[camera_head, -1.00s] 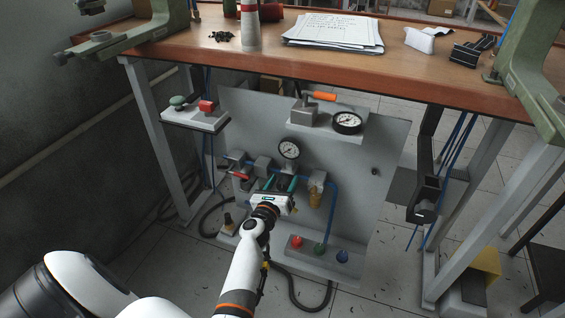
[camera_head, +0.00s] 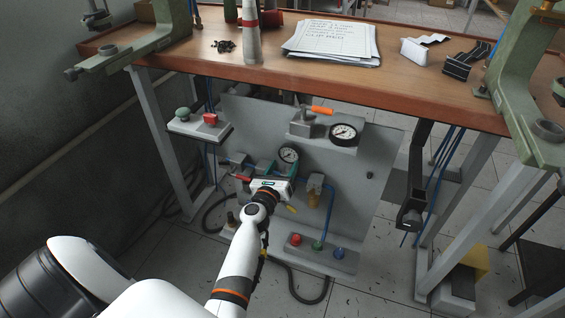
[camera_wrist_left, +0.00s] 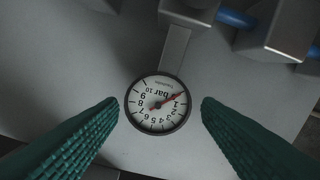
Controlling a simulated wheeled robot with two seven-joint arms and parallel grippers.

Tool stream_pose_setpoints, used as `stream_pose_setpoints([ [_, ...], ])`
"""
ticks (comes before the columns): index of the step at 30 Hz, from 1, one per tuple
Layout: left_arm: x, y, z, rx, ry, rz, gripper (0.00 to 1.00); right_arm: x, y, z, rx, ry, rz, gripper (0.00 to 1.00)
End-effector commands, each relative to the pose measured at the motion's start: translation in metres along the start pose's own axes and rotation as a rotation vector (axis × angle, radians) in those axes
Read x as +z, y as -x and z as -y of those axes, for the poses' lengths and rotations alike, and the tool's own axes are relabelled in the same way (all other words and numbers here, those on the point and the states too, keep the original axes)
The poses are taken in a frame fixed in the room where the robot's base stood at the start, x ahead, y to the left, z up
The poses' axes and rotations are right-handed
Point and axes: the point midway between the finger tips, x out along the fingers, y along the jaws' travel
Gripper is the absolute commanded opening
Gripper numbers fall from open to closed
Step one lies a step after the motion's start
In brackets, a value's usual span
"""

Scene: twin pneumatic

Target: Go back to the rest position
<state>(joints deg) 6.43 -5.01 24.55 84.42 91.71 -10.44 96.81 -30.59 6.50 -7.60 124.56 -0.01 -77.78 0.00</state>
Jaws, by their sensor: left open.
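My left gripper (camera_head: 270,170) is in front of the grey pneumatic panel (camera_head: 362,205) under the bench, below and left of the small round gauge (camera_head: 289,155). In the left wrist view its green ridged fingers (camera_wrist_left: 160,118) stand apart with nothing between them. The gauge (camera_wrist_left: 158,103) shows between and beyond the fingers, its dial upside down with a red needle. My right gripper is not in view.
A second gauge (camera_head: 344,134) and an orange-handled lever (camera_head: 322,111) sit on an upper shelf. Red, green and blue buttons (camera_head: 317,245) are at the bottom. The wooden bench top (camera_head: 300,80) overhangs the panel; a black bracket (camera_head: 411,211) hangs at the right.

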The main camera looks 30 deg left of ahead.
Motion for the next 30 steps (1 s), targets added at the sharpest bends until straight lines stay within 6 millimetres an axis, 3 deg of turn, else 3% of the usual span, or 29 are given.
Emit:
stream_pose_setpoints([
  [7, -0.005, 0.000, -0.002, 0.000, 0.001, 0.000, 0.59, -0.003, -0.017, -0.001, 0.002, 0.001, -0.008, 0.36],
  [24, -0.005, 0.001, -0.003, 0.008, -0.017, 0.003, 0.59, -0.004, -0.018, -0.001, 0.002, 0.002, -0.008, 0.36],
  [27, 0.000, 0.009, -0.015, 0.071, -0.169, 0.022, 0.59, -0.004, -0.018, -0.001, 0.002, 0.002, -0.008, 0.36],
  [30, 0.016, 0.031, -0.045, 0.232, -0.527, 0.059, 0.59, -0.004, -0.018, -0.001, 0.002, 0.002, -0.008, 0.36],
])
